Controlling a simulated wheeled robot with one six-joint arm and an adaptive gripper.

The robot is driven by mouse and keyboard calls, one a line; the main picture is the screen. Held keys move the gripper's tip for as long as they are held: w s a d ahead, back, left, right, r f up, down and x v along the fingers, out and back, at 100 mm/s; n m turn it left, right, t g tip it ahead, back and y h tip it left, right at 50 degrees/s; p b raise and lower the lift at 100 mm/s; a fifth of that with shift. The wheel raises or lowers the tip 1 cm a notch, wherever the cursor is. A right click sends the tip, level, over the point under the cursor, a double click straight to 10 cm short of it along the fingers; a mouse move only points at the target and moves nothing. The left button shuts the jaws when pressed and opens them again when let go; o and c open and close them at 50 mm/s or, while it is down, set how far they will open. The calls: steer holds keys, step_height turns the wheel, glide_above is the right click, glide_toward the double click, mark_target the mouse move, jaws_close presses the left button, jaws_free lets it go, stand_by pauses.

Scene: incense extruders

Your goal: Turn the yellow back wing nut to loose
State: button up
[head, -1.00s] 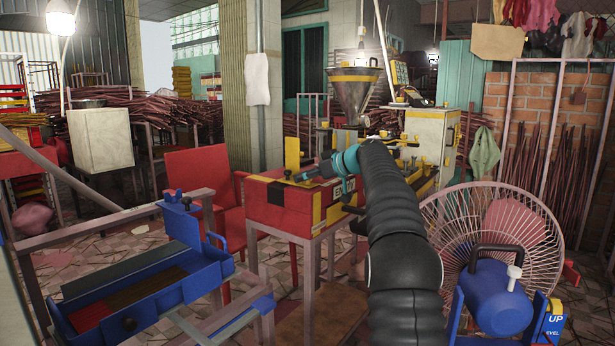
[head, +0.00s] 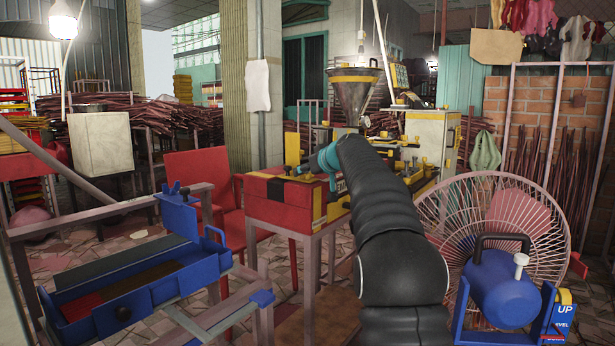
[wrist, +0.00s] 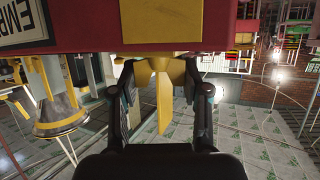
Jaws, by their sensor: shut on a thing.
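The yellow wing nut (wrist: 163,97) shows in the middle of the wrist view, as a flat wing against a red and yellow panel (wrist: 177,28). My gripper (wrist: 161,70) has one dark finger on either side of it and is shut on it. In the head view, the end of my arm is beside the red machine box (head: 276,205), at its right end. My arm hides the fingers and the wing nut there.
A metal hopper (head: 352,95) stands behind the arm. A blue tray (head: 150,305) on a frame is at lower left, and a red chair (head: 200,170) is behind it. A wire fan cage (head: 470,215) and a blue motor (head: 500,290) are at lower right.

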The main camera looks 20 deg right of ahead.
steer(key=shift+m+h, duration=0.6)
steer(key=shift+h, duration=0.1)
steer(key=o, duration=1.2)
steer(key=shift+c, duration=0.2)
steer(key=shift+s, duration=0.15)
steer(key=a+v, duration=0.1)
steer(key=v, duration=1)
steer(key=shift+s+d, duration=0.35)
steer(key=shift+d, duration=0.05)
steer(key=shift+r, duration=0.1)
